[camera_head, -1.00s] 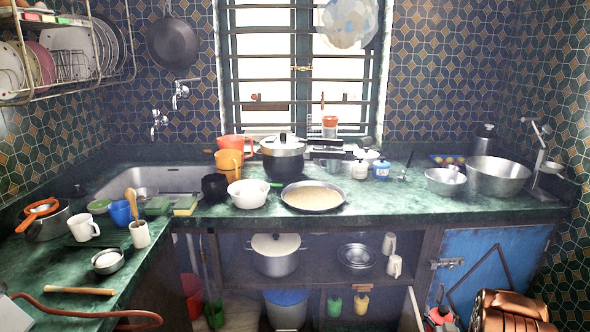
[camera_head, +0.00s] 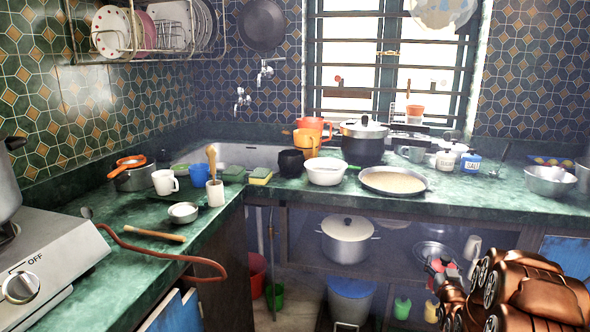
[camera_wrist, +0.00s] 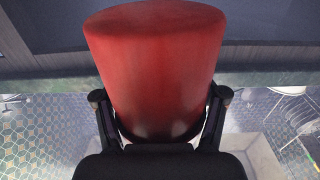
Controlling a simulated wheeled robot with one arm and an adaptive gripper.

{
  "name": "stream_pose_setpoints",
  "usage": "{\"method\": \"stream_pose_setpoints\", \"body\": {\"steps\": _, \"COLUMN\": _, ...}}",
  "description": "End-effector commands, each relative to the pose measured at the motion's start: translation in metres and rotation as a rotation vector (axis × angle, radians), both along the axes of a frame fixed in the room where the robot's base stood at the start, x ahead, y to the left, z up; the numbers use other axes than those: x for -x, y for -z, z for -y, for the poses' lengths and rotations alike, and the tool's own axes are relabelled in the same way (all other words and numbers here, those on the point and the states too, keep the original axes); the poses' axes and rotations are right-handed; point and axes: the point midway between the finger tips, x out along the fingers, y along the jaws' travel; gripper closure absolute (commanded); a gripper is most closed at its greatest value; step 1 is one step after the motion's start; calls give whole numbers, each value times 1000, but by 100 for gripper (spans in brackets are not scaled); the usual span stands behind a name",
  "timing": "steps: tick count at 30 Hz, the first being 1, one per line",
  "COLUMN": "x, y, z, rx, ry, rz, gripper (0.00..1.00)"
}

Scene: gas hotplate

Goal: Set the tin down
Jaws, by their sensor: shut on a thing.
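The red tin (camera_wrist: 155,50) fills the middle of the wrist view, its smooth side and flat end showing. My gripper (camera_wrist: 160,98) is shut on it, with one dark finger on each side. In the head view, my gripper (camera_head: 438,268) is at the lower right beside my copper-coloured arm, in front of the counter's lower shelves. Small red patches show there; the tin's full outline cannot be made out. The tin is held in the air, apart from the counter.
The gas hotplate (camera_head: 50,262) stands on the left counter with a pot (camera_head: 8,185) on it. A red hose (camera_head: 165,255) and a rolling pin (camera_head: 155,234) lie beside it. The back counter (camera_head: 480,196) holds a wide pan (camera_head: 394,181), a white bowl (camera_head: 325,171) and other cookware.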

Motion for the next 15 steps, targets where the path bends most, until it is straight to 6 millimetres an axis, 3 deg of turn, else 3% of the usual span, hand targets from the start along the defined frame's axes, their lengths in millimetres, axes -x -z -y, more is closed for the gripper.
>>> {"method": "stream_pose_setpoints", "body": {"steps": 6, "x": -27, "y": -13, "z": -71, "rx": 1, "ry": -62, "rz": 6, "gripper": 88}}
{"method": "stream_pose_setpoints", "body": {"steps": 15, "x": -45, "y": -32, "z": -175, "rx": 0, "ry": -156, "rz": 6, "gripper": 88}}
